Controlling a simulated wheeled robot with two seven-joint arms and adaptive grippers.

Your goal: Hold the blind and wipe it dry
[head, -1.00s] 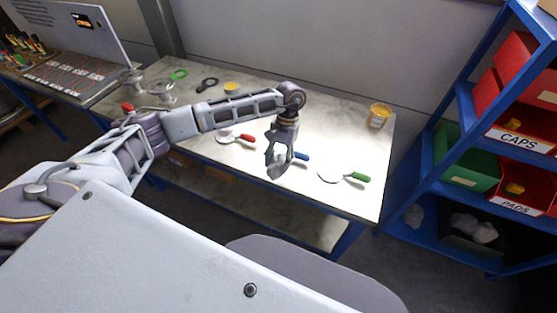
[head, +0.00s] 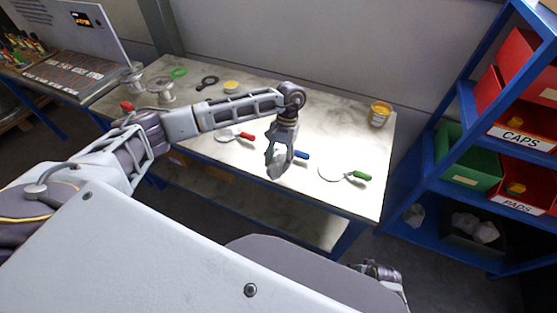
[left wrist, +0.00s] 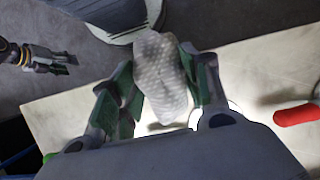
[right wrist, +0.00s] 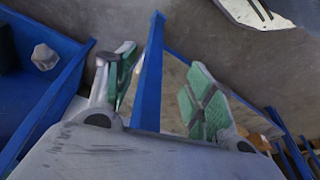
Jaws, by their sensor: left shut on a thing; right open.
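Three paddle-shaped blinds with round plates lie on the table: one with a red handle (head: 245,136), one with a blue handle (head: 301,155) and one with a green handle (head: 362,176). My left gripper hides the blue one's plate. A red handle (left wrist: 297,114) shows at the right in the left wrist view. My left gripper (head: 277,165) hangs over the table, shut on a white dimpled wipe (left wrist: 163,78). My right gripper (right wrist: 158,92) is open and empty, low in front of the table. Its arm shows at the lower right in the head view.
A blue shelf rack with red bins (head: 525,127), a green bin (head: 468,157) and crumpled white wads (head: 485,231) stands at the right. A yellow tub (head: 380,114) stands at the table's back right. A blue post (right wrist: 151,75) shows between my right fingers.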

